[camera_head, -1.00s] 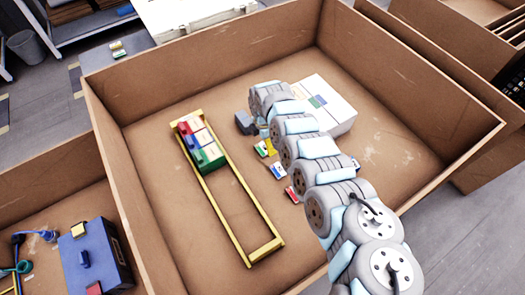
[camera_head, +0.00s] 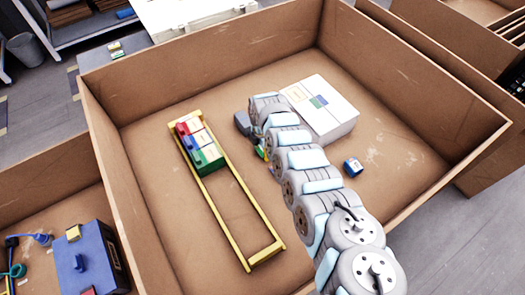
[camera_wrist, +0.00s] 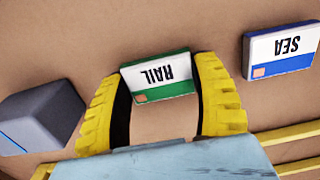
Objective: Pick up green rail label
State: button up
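In the wrist view, the green rail label (camera_wrist: 158,80) is a small white block with a green edge and the word RAIL, upside down in the picture. My gripper (camera_wrist: 160,72) is open, with its two yellow fingers on either side of the label. The gap between fingers and label is narrow; I cannot tell whether they touch it. In the head view, a sliver of green (camera_head: 259,152) shows beside my arm, and my arm hides most of the gripper area.
A blue-edged SEA label (camera_wrist: 282,50) lies to the right. A grey block (camera_wrist: 42,118) is close on the left. In the head view, a yellow frame (camera_head: 236,216) holds coloured blocks, a white box (camera_head: 330,115) stands behind my arm, and brown crate walls (camera_head: 420,80) surround everything.

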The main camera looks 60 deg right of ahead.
jog(key=shift+c, duration=0.9)
jog(key=shift+r, duration=0.15)
